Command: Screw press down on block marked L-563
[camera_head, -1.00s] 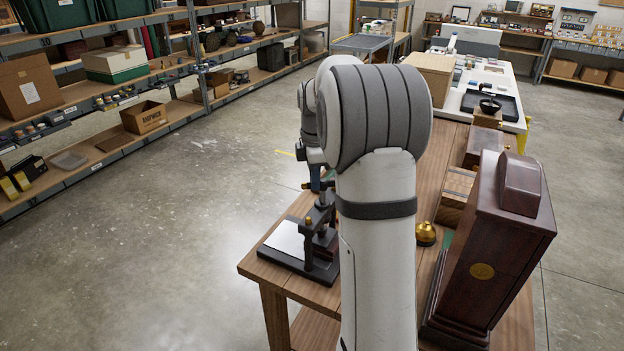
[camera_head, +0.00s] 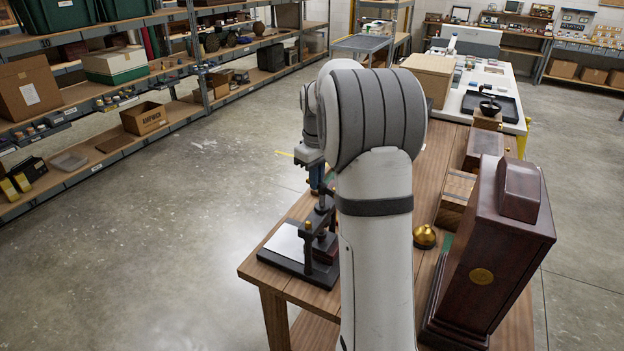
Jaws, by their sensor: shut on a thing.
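The screw press (camera_head: 308,250) stands near the front left corner of the wooden table, with a black frame and base and a pale plate (camera_head: 285,242) on its left side. A dark reddish block (camera_head: 327,246) sits within the press frame, partly hidden by my arm. I cannot read any marking on it, so I cannot tell if it is L-563. My gripper (camera_head: 317,186) points down directly over the press and is shut on the handle at the top of its screw. My arm hides the right side of the press, and the fingertips are small and partly hidden.
A small brass dome (camera_head: 425,238) and a tall dark wooden case (camera_head: 493,250) stand right of my arm on the wooden table (camera_head: 278,275). Wooden boxes (camera_head: 455,195) stand farther back. Open floor lies to the left, before the shelving (camera_head: 180,110).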

